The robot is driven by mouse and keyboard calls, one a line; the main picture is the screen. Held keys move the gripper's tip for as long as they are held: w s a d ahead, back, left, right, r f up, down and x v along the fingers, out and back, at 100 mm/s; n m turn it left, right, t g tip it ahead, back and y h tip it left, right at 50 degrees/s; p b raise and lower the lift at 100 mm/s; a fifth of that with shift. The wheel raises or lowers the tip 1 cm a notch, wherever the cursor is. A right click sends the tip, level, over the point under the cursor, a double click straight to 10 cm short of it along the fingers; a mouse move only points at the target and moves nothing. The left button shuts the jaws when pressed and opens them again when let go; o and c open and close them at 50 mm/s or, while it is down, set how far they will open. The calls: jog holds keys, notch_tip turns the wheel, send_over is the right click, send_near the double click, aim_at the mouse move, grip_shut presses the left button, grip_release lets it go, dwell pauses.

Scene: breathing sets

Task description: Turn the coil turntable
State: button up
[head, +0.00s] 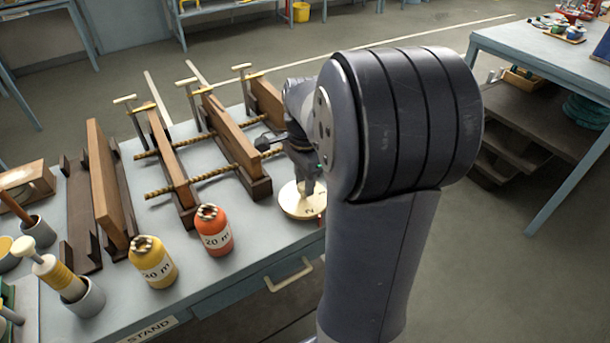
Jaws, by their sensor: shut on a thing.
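The coil turntable appears as a round cream disc (296,205) with a dark mark on its top, lying flat near the front right edge of the bench. My gripper (307,188) points down at the disc's middle and is shut on the turntable. My own arm covers the disc's right side and much of the gripper, so the exact grip is hidden.
An orange bottle (214,232) and a yellow bottle (152,263) stand left of the disc. Wooden clamp frames with twisted rods (205,178) stand behind it. A wooden board (104,185) and grey cups (85,299) are further left. Another table (520,55) stands at right.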

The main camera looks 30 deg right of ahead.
jog(key=n+p, duration=0.1)
jog(key=n, duration=0.3)
jog(key=shift+r+n, duration=0.1)
jog(key=shift+n, duration=0.3)
jog(key=n+p, duration=0.1)
jog(key=n, duration=0.4)
jog(key=shift+w+a, duration=0.1)
jog(key=n+p, duration=0.1)
jog(key=n, duration=0.9)
jog(key=shift+a+p, duration=0.1)
jog(key=shift+p, duration=0.3)
jog(key=n, duration=1)
jog(key=shift+p, duration=0.4)
jog(key=n, duration=0.4)
jog(key=shift+a+n, duration=0.1)
jog(key=shift+n, duration=2.5)
